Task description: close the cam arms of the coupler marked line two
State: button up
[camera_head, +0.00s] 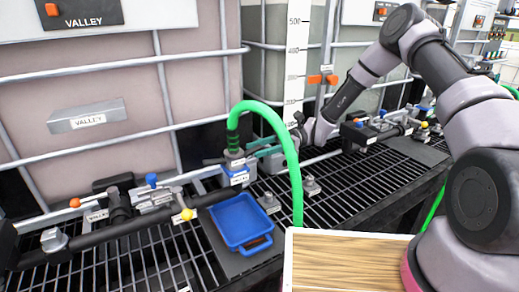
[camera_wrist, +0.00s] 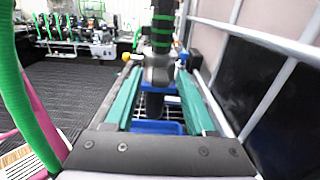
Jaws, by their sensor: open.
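A grey coupler (camera_head: 236,160) sits at the lower end of a green hose (camera_head: 293,165) in the head view, with a small blue-and-white tag (camera_head: 240,179) too small to read. In the wrist view the coupler (camera_wrist: 158,72) stands ahead, between the two teal fingers of my gripper (camera_wrist: 159,80). In the head view my gripper (camera_head: 256,150) reaches the coupler from the right. The fingers are apart, with nothing clearly held between them. Whether a finger touches a cam arm, and how the cam arms stand, I cannot tell.
A blue tray (camera_head: 240,220) lies on the black grating (camera_head: 350,190) below the coupler. Dark pipework with a yellow-knobbed valve (camera_head: 186,214) runs to the left. Tank cage bars (camera_head: 115,68) stand close behind. A wooden board (camera_head: 345,262) is in front.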

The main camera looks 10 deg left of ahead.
aim_at(253, 149)
grip_shut()
jog(key=shift+r, duration=0.1)
jog(key=shift+s+a+r+t+h, duration=0.15)
jog(key=shift+r+t+h, duration=0.45)
jog(key=shift+t+h, duration=0.45)
jog(key=shift+s+a+r+t+h, duration=0.15)
jog(key=shift+r+t+h, duration=0.15)
jog(key=shift+h, duration=0.3)
jog(key=shift+a+r+t+h, duration=0.1)
jog(key=shift+r+t+h, duration=0.1)
jog(key=shift+t+h, duration=0.25)
jog(key=h, duration=0.1)
jog(key=t+h, duration=0.1)
jog(key=r+h, duration=0.1)
jog(key=shift+s+a+t, duration=0.3)
jog(key=shift+a+t, duration=0.1)
jog(key=shift+s+a+r+t+h, duration=0.2)
jog(key=shift+t+h, duration=0.25)
jog(key=shift+h, duration=0.15)
jog(key=shift+s+a+r+t+h, duration=0.1)
jog(key=shift+a+t+h, duration=0.05)
jog(key=shift+t+h, duration=0.4)
jog(key=shift+f, duration=0.1)
